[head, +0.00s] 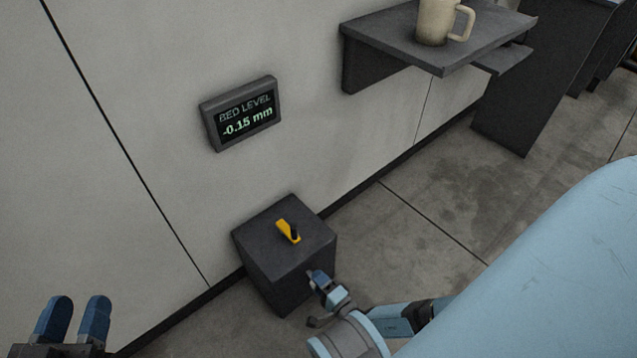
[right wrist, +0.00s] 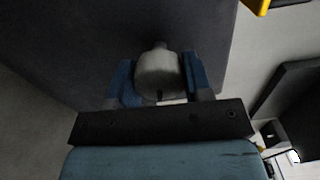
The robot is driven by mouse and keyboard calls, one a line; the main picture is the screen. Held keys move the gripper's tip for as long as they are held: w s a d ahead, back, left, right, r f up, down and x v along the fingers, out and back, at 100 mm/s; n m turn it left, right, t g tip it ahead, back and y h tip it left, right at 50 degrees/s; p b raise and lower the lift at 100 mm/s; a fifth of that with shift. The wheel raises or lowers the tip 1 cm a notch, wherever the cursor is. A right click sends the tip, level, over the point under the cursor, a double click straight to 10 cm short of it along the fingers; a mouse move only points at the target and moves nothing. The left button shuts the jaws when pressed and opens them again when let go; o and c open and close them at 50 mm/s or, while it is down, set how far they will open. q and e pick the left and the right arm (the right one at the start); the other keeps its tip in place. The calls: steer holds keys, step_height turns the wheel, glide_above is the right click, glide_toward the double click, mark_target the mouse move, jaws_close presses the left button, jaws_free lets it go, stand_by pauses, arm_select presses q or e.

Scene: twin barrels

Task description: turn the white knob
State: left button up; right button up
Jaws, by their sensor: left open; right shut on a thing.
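The white knob (right wrist: 158,76) shows in the right wrist view as a pale rounded piece with a small dark notch, on the side of a dark grey box. My right gripper (right wrist: 160,82) is shut on it, with one blue finger on either side. In the head view my right gripper (head: 318,280) is at the near right side of the dark box (head: 283,262), and the knob is hidden there. A small display (head: 241,113) on the wall reads "BED LEVEL -0.15 mm". My left gripper (head: 73,320) is open and empty at the lower left, well apart from the box.
A grey wall shelf (head: 400,48) at the upper right holds a beige mug (head: 436,22). The floor right of the box is clear.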

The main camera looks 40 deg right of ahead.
steer(key=n, duration=0.2)
steer(key=n+p, duration=0.1)
steer(key=shift+w+r+n, duration=0.15)
steer(key=shift+n, duration=1.15)
steer(key=shift+n+p, duration=0.55)
steer(key=shift+n, duration=0.55)
arm_select(q)
steer(key=shift+s+d+f+n+g, duration=0.35)
steer(key=shift+s+n, duration=0.2)
steer(key=shift+n, duration=0.25)
arm_select(e)
steer(key=shift+n, duration=0.4)
arm_select(q)
steer(key=shift+r, duration=0.15)
arm_select(e)
steer(key=o, duration=0.9)
arm_select(q)
steer(key=shift+s, duration=0.1)
arm_select(e)
steer(key=shift+o, duration=0.2)
